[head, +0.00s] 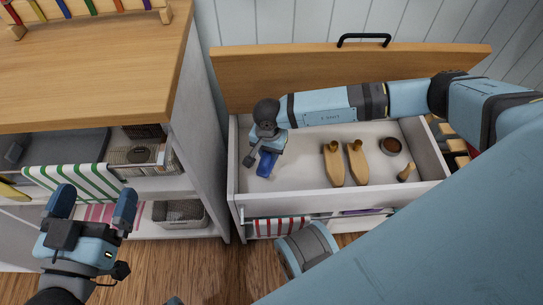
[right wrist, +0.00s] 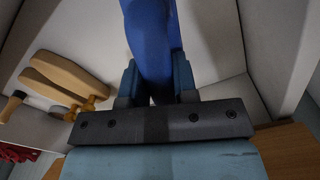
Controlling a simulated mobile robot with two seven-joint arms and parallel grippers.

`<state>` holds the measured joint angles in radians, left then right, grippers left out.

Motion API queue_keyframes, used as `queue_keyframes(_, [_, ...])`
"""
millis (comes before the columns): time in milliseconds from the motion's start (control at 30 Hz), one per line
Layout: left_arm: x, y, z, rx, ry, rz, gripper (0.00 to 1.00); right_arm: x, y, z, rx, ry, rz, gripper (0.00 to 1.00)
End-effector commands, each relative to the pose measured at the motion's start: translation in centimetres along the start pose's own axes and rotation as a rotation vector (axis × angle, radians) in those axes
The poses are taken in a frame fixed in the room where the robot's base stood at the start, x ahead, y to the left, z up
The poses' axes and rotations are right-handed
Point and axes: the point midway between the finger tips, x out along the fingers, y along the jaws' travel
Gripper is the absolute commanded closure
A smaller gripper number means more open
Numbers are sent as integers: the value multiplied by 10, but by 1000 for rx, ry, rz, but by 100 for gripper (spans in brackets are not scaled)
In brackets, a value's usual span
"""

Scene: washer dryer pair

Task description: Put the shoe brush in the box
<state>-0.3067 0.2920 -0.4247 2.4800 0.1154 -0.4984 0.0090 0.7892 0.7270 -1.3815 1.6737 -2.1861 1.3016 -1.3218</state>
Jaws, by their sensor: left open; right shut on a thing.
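The box (head: 312,178) is a white open compartment with its wooden lid (head: 245,78) raised behind it. My right gripper (head: 266,156) is inside it at the left, shut on a long bright blue thing (right wrist: 150,38). The blue thing points down towards the box floor; I cannot tell whether it touches, or whether it is the shoe brush. A small wooden-handled brush (head: 406,172), with a dark end in the right wrist view (right wrist: 12,104), is at the box's right front. My left gripper (head: 92,212) is open and empty, in front of the left shelf.
Two wooden shoe trees (head: 333,163) and a round brown tin (head: 390,146) lie in the box. Open floor lies between.

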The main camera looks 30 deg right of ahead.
Motion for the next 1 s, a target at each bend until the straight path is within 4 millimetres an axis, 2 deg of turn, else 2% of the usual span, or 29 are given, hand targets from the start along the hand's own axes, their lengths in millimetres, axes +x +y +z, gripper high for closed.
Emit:
queue_keyframes(33, [1,-2,2,19,12,0,1,9,0,0,1,1,0,99])
queue_keyframes(167, [2,-4,2,50,29,-4,1,20,0,0,-1,1,-1,99])
queue_keyframes(333, [4,-8,4,114,58,-8,1,45,0,0,0,0,-1,99])
queue_keyframes(533, [6,-11,-7,145,85,-8,1,45,-1,0,0,1,-2,99])
queue_keyframes(733, [5,-11,-6,145,86,-8,1,49,-1,0,0,1,-1,99])
queue_keyframes(767, [5,-11,-6,146,86,-8,1,49,0,0,0,1,-1,71])
queue_keyframes(867, [5,-11,-6,145,85,-8,1,49,0,0,0,1,-1,48])
queue_keyframes(1000, [4,-10,-5,144,83,-8,1,49,0,0,0,1,-1,48])
